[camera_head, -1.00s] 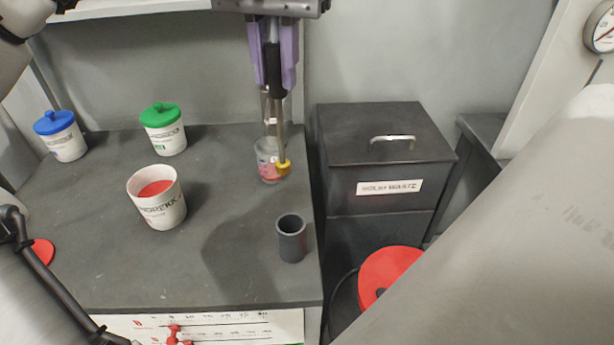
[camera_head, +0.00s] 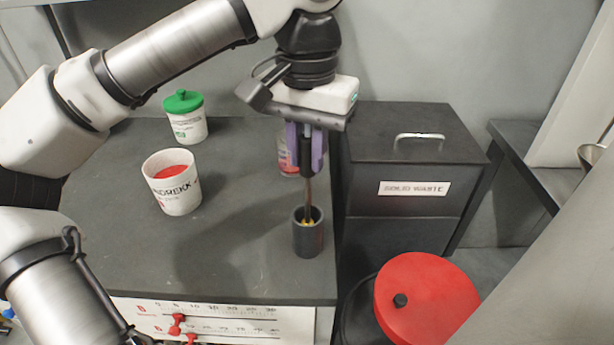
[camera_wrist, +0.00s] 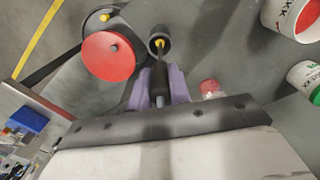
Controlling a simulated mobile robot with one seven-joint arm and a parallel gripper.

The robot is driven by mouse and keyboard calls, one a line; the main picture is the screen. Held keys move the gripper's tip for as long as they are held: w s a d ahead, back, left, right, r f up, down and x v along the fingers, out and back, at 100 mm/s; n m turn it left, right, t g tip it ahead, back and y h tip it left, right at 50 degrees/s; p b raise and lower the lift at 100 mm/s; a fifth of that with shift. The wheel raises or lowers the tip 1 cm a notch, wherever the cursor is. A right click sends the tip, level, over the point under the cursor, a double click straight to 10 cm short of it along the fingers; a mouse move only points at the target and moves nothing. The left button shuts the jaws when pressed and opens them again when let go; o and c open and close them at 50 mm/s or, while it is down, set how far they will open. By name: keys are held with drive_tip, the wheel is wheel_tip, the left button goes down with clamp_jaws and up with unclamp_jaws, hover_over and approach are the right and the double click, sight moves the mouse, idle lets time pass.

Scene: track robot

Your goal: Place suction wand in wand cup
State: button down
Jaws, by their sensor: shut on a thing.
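The suction wand (camera_head: 308,188) has a dark handle, a thin brownish metal tube and a yellow tip. My gripper (camera_head: 305,165) has purple fingers and is shut on the wand's handle, holding it nearly upright. The wand cup (camera_head: 308,240) is a dark grey open cylinder near the counter's front right corner. The wand's lower end and yellow tip are inside the cup's mouth. In the wrist view, the yellow tip (camera_wrist: 160,43) shows within the cup's opening (camera_wrist: 152,36), and my gripper (camera_wrist: 160,80) is around the handle. How deep the tip sits is hard to tell.
A white cup with red contents (camera_head: 172,182) and a green-lidded jar (camera_head: 186,118) stand left on the counter (camera_head: 230,260). A clear container with pink contents (camera_head: 288,158) is partly behind my gripper. A solid waste bin (camera_head: 415,160) and red-lidded bin (camera_head: 430,300) stand right.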

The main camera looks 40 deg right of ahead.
sight(307, 173)
drive_tip(key=shift+f, duration=2.35)
drive_tip(key=shift+f, duration=0.15)
drive_tip(key=c, duration=1.3)
unclamp_jaws()
wheel_tip(307, 173, up, 12)
drive_tip(key=shift+r+p, duration=0.2)
drive_tip(key=shift+p, duration=0.1)
